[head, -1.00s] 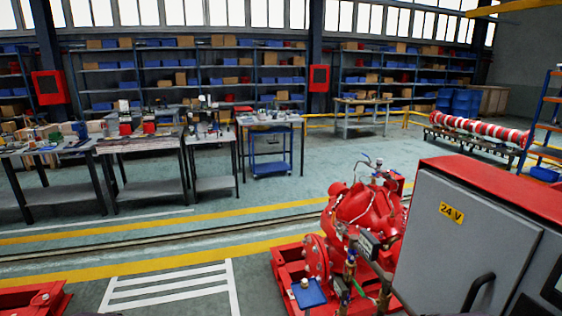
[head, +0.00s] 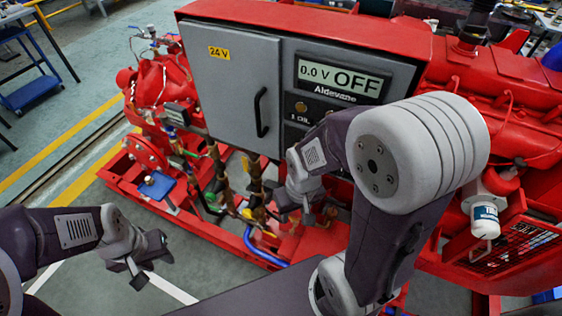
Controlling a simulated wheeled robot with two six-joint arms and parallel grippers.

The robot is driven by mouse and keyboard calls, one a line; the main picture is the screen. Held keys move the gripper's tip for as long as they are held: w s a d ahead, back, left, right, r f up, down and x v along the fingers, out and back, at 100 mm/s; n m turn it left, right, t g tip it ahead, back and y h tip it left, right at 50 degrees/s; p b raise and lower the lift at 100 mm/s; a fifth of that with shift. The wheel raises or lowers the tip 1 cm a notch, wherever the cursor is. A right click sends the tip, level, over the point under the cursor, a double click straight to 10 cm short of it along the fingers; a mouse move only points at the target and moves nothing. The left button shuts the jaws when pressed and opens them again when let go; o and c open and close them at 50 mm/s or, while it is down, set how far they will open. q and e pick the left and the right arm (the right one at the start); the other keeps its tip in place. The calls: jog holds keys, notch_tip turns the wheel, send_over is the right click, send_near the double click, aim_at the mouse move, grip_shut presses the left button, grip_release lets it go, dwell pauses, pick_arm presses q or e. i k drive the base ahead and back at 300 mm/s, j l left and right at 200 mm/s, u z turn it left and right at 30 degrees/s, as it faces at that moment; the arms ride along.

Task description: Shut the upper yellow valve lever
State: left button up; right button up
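A small yellow part (head: 247,213), which may be a valve lever, shows low among the pipes under the grey control cabinet. It is too small to tell whether it is the upper lever or how it is turned. My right gripper (head: 298,213) is just to the right of it in the picture, pointing down in front of the pumpset. Its fingers are small and dark, and I cannot tell whether they touch anything. My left gripper (head: 148,270) hangs at the lower left over the floor, apart from the pumpset. Its fingers look spread and empty.
The grey cabinet (head: 230,85) has a black handle and a display (head: 342,79) reading 0.0 V OFF. A green lever (head: 211,198), a blue hose (head: 262,252) and the red base frame (head: 215,225) are close by. Floor at the lower left is clear.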

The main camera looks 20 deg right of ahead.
aim_at(244, 160)
jog(key=z, duration=0.4)
jog(key=i+j+z, duration=0.3)
jog(key=j+z, duration=0.25)
jog(key=j, duration=0.15)
